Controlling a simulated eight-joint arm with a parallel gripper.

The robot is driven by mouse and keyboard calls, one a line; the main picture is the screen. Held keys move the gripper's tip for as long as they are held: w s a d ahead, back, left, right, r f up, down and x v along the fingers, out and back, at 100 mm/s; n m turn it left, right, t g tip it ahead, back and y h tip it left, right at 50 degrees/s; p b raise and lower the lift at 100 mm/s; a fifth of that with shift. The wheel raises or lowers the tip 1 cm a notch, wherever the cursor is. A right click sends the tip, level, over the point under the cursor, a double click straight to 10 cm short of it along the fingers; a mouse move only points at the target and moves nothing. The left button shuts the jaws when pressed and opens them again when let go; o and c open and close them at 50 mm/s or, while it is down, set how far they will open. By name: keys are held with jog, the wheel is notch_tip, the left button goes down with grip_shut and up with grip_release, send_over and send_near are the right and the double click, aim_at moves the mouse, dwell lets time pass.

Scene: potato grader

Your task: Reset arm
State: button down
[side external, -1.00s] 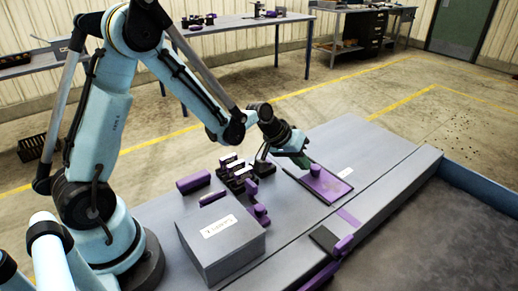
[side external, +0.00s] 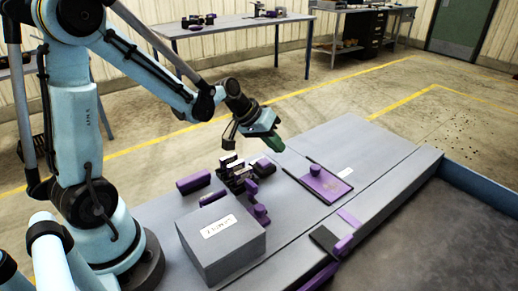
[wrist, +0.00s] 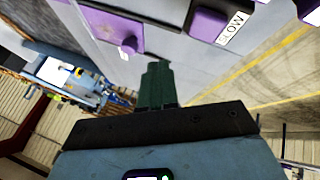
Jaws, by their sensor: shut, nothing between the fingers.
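My gripper (side external: 276,142) hangs in the air above the grey worktable (side external: 345,137), behind and left of the purple plate. Its green fingers are shut together with nothing between them. They also show closed in the wrist view (wrist: 157,82). My arm bends down to it from the left. No object touches the fingers.
A purple plate (side external: 332,190) with a knob (side external: 314,170) lies on the table. Several purple and dark parts (side external: 238,172) cluster left of it, near a labelled grey box (side external: 225,255). A purple-handled piece (side external: 343,243) sits at the front edge. The table's far right is clear.

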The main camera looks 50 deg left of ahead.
jog(key=shift+v, duration=1.85)
jog(key=s+d+r+m+y, duration=0.3)
jog(key=s+d, duration=0.3)
jog(key=s, duration=0.5)
jog(key=shift+s+d+r+m+t, duration=0.15)
jog(key=shift+r+m+t, duration=0.2)
jog(key=shift+m, duration=0.25)
